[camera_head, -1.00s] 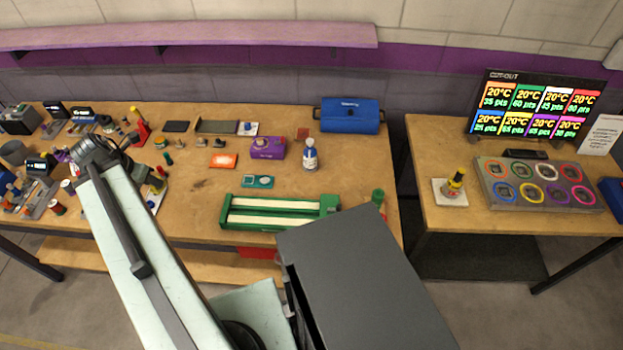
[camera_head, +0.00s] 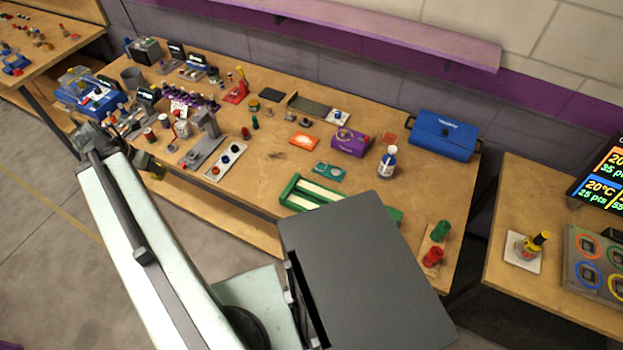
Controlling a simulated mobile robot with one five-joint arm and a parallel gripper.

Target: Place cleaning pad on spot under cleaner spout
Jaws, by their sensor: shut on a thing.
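My gripper (camera_head: 150,165) is at the far end of my pale arm, low at the left front edge of the long bench. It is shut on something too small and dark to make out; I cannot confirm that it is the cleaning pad. A grey stand with an upright post (camera_head: 206,122) is on the bench to its right and could be the cleaner with the spout. The spot under it is too small to tell. A white bottle with blue parts (camera_head: 388,162) stands farther right, well apart from my gripper.
A white plate with round knobs (camera_head: 223,160) is beside the grey stand. An orange packet (camera_head: 303,141), a purple box (camera_head: 350,141) and a blue case (camera_head: 443,135) are farther right. A green-framed tray (camera_head: 310,194) is near the front. Several small parts crowd the left.

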